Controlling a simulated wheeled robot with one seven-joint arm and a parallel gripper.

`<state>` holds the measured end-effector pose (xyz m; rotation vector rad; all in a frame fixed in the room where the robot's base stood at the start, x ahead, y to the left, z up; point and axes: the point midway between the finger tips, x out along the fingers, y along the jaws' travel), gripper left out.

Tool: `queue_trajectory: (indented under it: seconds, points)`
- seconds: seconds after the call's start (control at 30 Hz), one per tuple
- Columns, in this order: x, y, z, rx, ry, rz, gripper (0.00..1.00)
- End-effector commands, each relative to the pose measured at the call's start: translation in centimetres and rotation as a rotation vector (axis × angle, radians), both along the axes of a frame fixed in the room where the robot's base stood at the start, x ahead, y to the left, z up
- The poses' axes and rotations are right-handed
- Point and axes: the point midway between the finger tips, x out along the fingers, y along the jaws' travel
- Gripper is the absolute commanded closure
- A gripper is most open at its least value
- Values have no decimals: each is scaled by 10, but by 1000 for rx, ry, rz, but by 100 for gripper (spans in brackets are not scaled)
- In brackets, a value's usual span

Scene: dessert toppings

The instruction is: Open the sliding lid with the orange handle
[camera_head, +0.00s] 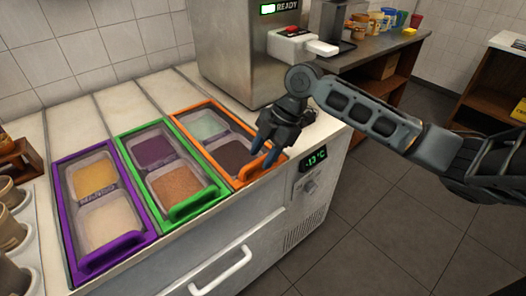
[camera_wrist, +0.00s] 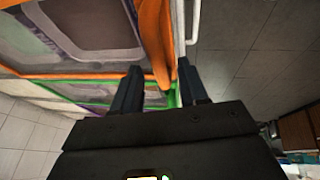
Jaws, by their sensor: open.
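The lid with the orange frame (camera_head: 187,111) is the rightmost of three lids on the counter. Its orange handle (camera_head: 268,163) is at the front end; it also shows in the wrist view (camera_wrist: 154,45). My gripper (camera_head: 263,148) is open right at this handle, with its blue fingers pointing down. In the wrist view my gripper (camera_wrist: 160,80) has one finger on each side of the handle, and the handle lies between them. I cannot tell whether either finger touches it. The lid lies over tubs with pale green and dark brown contents.
A green-framed lid (camera_head: 122,141) and a purple-framed lid (camera_head: 66,221) lie to the left. A white drawer handle (camera_head: 222,272) and a temperature display (camera_head: 315,157) are on the counter front. A metal machine (camera_head: 225,55) stands behind. Open floor (camera_head: 375,225) is at the right.

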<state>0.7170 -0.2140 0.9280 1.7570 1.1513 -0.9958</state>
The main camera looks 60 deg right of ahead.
Motion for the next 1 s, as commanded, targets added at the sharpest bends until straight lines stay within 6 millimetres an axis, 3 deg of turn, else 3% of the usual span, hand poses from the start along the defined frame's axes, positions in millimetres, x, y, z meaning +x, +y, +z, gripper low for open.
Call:
queue_trajectory:
  seconds: [0.3, 0.77, 1.0]
  points:
    - [1, 2, -4, 0, -1, 1, 57]
    - [1, 1, -3, 0, -1, 0, 100]
    - [1, 1, -3, 0, -1, 0, 100]
